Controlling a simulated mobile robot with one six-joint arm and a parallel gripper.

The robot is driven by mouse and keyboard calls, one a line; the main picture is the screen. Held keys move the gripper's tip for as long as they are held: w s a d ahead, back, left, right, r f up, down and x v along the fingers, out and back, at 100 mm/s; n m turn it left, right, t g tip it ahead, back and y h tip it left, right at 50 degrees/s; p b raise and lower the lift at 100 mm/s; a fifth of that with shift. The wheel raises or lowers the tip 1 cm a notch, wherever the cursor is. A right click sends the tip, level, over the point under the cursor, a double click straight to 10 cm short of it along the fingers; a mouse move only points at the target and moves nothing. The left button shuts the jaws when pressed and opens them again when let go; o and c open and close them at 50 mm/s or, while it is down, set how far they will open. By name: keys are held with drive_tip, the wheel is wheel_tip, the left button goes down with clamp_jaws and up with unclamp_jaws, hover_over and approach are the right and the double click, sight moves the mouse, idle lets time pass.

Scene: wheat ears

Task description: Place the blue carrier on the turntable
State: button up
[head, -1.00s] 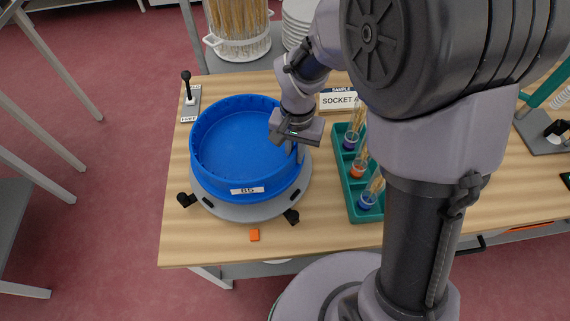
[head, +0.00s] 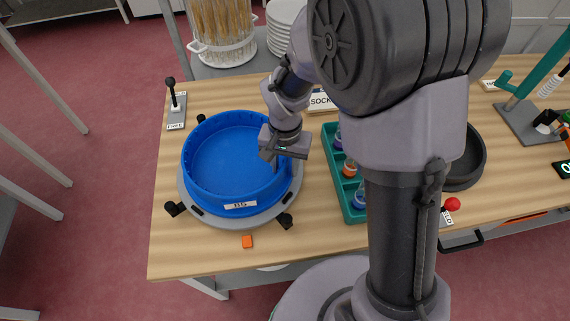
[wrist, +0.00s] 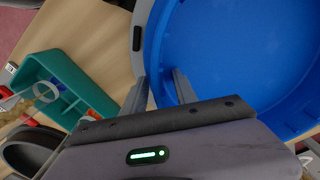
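The blue carrier (head: 228,160) is a round, shallow, empty tub with a white label reading 65. It sits upright on the grey turntable (head: 227,219), whose rim shows around its lower edge. Whether it is fully seated cannot be seen. My gripper (head: 275,163) is at the carrier's right wall. In the wrist view my gripper (wrist: 162,88) has one finger outside the wall, over the turntable (wrist: 139,40), and one inside the carrier (wrist: 235,50).
A teal rack (head: 352,215) with several coloured cups stands right of the turntable. A small orange block (head: 247,241) lies in front. A lever switch (head: 175,105) is at the back left. A dark round pan (head: 470,165) is farther right. Black knobs stick out around the turntable.

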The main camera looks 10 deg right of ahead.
wheel_tip(320, 180, up, 12)
drive_tip(key=p, duration=0.5)
drive_tip(key=s+d+r+t+y, duration=0.1)
drive_tip(key=s+d+r+t, duration=0.2)
drive_tip(key=s+r, duration=0.4)
drive_tip(key=s+d+r+t+y, duration=0.1)
drive_tip(key=s+d+r+t, duration=0.1)
drive_tip(key=s+r, duration=0.6)
drive_tip(key=shift+d+m+t, duration=0.3)
drive_tip(key=shift+d+t, duration=0.1)
drive_tip(key=shift+r, duration=0.1)
